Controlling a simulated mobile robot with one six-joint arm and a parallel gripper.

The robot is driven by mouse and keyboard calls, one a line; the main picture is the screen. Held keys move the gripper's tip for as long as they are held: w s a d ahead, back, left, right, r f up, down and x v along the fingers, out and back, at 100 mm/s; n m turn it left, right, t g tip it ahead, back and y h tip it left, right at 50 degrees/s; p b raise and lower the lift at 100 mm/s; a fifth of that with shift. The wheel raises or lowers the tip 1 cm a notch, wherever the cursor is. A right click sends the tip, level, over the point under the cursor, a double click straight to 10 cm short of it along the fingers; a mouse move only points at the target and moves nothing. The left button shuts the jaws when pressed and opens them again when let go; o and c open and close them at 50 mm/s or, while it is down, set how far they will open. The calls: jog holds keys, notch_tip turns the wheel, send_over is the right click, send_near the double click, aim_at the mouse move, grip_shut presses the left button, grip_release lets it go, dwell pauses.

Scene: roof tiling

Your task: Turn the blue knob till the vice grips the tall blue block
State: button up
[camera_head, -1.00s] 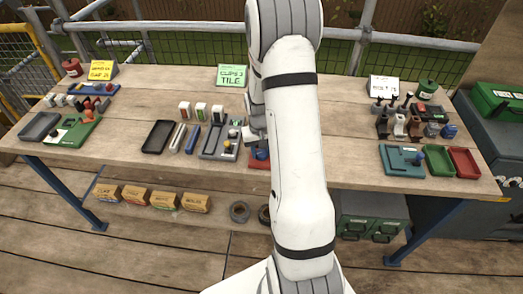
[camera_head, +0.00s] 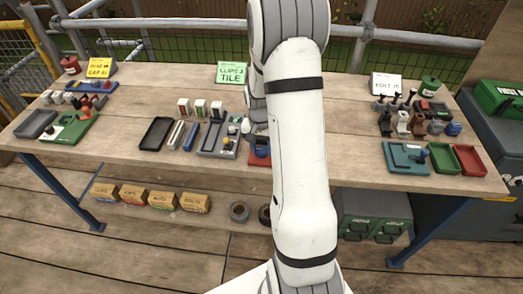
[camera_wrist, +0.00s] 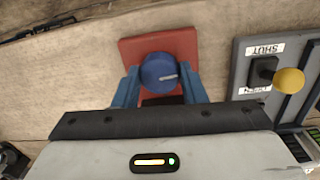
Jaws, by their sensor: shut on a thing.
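The blue knob (camera_wrist: 158,72), round with a pale mark on top, stands over a red base (camera_wrist: 128,50) in the wrist view. My gripper (camera_wrist: 158,80) has its two blue fingers on either side of the knob and is shut on it. In the head view my gripper (camera_head: 259,141) is low over the bench, partly behind my arm, above the red base (camera_head: 260,160). A dark part shows below the knob in the wrist view. I cannot make out the vice jaws or a tall blue block between them.
A grey panel (camera_wrist: 240,75) with a yellow-knobbed lever (camera_wrist: 289,81) and a SHUT label is close on the right in the wrist view. Bars and a black tray (camera_head: 157,134) lie to the left on the bench. A teal fixture (camera_head: 405,158) and green and red trays are at right.

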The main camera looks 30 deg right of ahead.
aim_at(261, 149)
jog(key=shift+m+b, duration=0.65)
jog(key=shift+m, duration=0.85)
jog(key=o, duration=1)
jog(key=shift+w+a+r+b, duration=0.1)
jog(key=shift+r+b, duration=0.05)
jog(key=shift+r, duration=1.85)
jog(key=shift+w+r+b, duration=0.1)
jog(key=shift+r+b, duration=0.05)
jog(key=shift+r, duration=1.8)
